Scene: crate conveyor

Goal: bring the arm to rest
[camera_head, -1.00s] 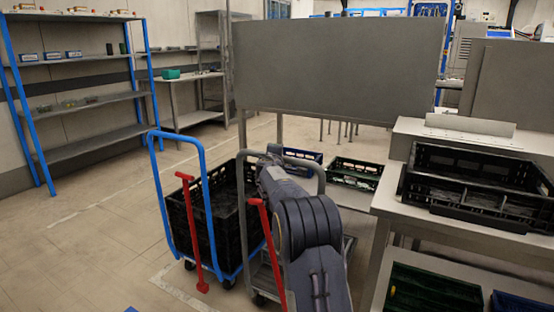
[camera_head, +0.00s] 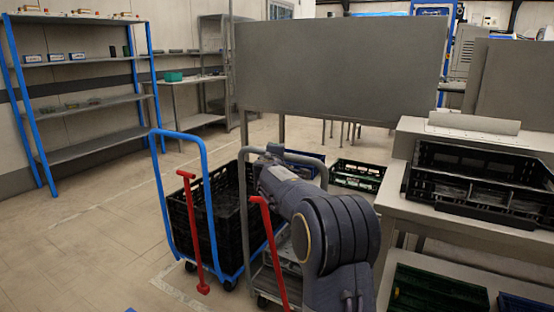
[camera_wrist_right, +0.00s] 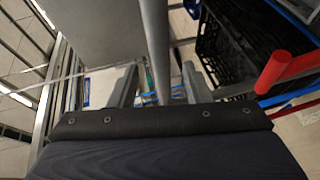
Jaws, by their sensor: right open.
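My right arm (camera_head: 335,235) reaches up from the bottom of the head view, over a grey-handled cart (camera_head: 242,200). Its gripper is hidden behind the arm links there. In the right wrist view my right gripper (camera_wrist_right: 158,85) is open, its two fingers apart. A grey tube (camera_wrist_right: 155,40) shows between the fingers; I cannot tell whether it touches them. No object is held. My left gripper is in neither view.
A blue-handled cart (camera_head: 205,190) with a black crate (camera_head: 178,215) stands left of the arm. Red levers (camera_head: 190,215) stick up close by. A grey bench (camera_head: 400,190) with a black crate (camera_head: 465,210) is at the right. Floor at the left is clear.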

